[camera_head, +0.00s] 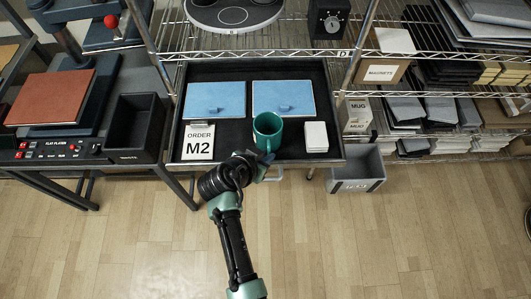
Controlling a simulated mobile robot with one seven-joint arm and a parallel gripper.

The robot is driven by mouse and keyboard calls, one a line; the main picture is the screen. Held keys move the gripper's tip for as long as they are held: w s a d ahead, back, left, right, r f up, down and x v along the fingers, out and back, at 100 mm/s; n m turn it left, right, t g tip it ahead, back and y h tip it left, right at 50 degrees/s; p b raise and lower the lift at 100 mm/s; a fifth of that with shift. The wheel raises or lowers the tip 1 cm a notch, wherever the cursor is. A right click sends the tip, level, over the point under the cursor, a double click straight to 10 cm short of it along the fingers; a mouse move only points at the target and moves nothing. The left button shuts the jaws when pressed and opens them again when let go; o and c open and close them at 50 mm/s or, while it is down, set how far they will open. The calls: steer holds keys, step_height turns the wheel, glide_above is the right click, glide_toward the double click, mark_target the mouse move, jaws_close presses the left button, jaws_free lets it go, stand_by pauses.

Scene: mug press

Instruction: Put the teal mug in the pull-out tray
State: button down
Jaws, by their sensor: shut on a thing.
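The teal mug (268,128) is upright within the outline of the black pull-out tray (234,134), near its front edge and right of centre. I cannot tell whether its base touches the tray floor. My gripper (264,160) reaches in from the front and is shut on the near side of the mug, probably at its handle. The fingertips are small and partly hidden by my wrist. The tray is pulled out from the wire rack.
Two blue panels (216,99) lie at the back of the tray. An order card (198,142) marked M2 is left of the mug, a white stack (316,136) right. A grey bin (357,170) stands right of the tray; a press bench (60,115) is left.

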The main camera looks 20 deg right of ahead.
steer(key=shift+r, duration=0.1)
steer(key=shift+f, duration=0.2)
steer(key=c, duration=0.9)
jaws_free()
steer(key=shift+r, duration=0.1)
